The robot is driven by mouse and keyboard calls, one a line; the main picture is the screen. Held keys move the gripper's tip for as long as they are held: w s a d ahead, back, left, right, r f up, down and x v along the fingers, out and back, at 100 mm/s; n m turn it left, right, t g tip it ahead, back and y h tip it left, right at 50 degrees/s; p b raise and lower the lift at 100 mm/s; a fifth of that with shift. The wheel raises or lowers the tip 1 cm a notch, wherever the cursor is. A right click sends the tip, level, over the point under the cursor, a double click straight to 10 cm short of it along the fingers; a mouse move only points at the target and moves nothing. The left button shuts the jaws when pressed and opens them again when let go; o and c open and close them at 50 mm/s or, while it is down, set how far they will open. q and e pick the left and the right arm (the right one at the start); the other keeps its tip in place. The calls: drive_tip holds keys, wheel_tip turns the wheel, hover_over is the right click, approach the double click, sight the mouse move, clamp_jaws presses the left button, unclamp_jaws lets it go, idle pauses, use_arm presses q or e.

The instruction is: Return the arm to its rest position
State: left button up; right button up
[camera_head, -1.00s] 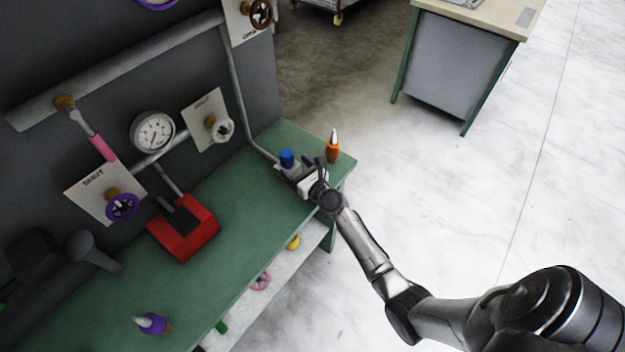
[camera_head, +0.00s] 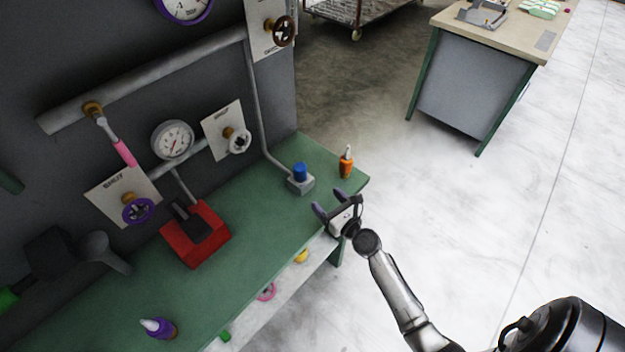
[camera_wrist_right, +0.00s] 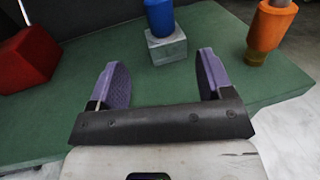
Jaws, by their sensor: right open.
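My right gripper (camera_head: 331,206) is open and empty at the front right edge of the green bench (camera_head: 262,235). In the right wrist view its two purple-padded fingers (camera_wrist_right: 160,82) stand wide apart with nothing between them. The blue button on its grey block (camera_head: 300,180) is a little beyond the fingertips, apart from them; it also shows in the right wrist view (camera_wrist_right: 160,17). My right arm reaches in from the lower right. My left gripper is not in view.
An orange bottle (camera_head: 346,163) stands at the bench's right corner. A red box with a dark lever (camera_head: 203,240) and a purple bottle (camera_head: 160,328) are on the bench to the left. Pipes, valves and a gauge (camera_head: 173,139) are on the wall. Open floor (camera_head: 450,230) lies to the right.

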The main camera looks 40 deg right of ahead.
drive_tip(key=shift+s+a+n+y, duration=0.1)
drive_tip(key=shift+a+n+y, duration=0.2)
drive_tip(key=shift+a+n, duration=0.15)
drive_tip(key=s+a+f+n+g+y, duration=0.25)
drive_tip(key=s+a+n+g, duration=0.35)
drive_tip(key=n, duration=0.5)
drive_tip(key=s+a+f+n+g+y, duration=0.1)
drive_tip(key=s+a+n+y, duration=0.3)
drive_tip(key=a+n, duration=0.55)
drive_tip(key=s+n+g+h, duration=0.4)
drive_tip(key=s+n+g, duration=0.3)
drive_tip(key=s+n, duration=0.9)
wheel_tip(320, 180, up, 29)
drive_tip(key=s+n+h+p, duration=0.1)
drive_tip(key=p, duration=2.7)
drive_tip(key=shift+d+f+n, duration=0.2)
drive_tip(key=shift+d+n, duration=0.05)
drive_tip(key=shift+n, duration=0.15)
